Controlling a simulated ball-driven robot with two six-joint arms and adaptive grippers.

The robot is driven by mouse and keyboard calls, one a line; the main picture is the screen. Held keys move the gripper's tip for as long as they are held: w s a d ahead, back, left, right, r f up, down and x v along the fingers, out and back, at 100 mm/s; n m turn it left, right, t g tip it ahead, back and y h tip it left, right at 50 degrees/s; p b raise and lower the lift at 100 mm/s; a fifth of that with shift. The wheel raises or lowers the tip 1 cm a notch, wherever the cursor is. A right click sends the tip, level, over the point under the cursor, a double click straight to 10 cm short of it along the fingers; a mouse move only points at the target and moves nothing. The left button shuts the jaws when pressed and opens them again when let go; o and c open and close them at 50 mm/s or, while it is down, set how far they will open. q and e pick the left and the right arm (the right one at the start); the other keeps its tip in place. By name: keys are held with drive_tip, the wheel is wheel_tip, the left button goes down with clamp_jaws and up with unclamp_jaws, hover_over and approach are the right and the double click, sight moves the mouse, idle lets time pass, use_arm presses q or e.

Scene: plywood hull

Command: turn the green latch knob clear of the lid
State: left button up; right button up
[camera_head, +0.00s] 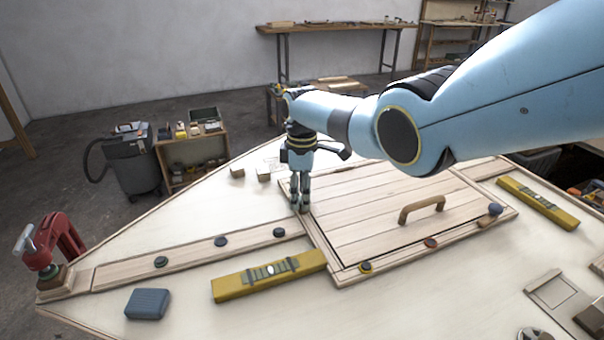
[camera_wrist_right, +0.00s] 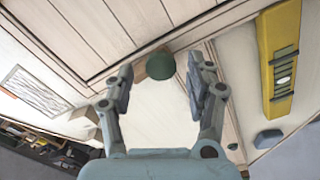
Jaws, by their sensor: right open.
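The lid (camera_head: 365,205) is a planked wooden panel with a tan handle (camera_head: 422,207), set in the plywood hull. The green latch knob (camera_wrist_right: 160,66) shows in the right wrist view at the lid's edge, with a bit of wooden latch (camera_wrist_right: 140,72) beside it. In the head view the knob is hidden by my gripper. My right gripper (camera_head: 300,208) points down at the lid's left corner. Its open fingers (camera_wrist_right: 160,72) appear on either side of the knob; I cannot tell whether they touch it. My left gripper is not in view.
A yellow level (camera_head: 232,286) and a blue block (camera_head: 147,304) lie left, with a red clamp (camera_head: 62,240) at the tip. Small wooden blocks (camera_head: 264,174) stand behind the gripper.

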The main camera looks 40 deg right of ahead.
wheel_tip(320, 180, up, 11)
drive_tip(key=shift+r, duration=0.15)
idle(0.6)
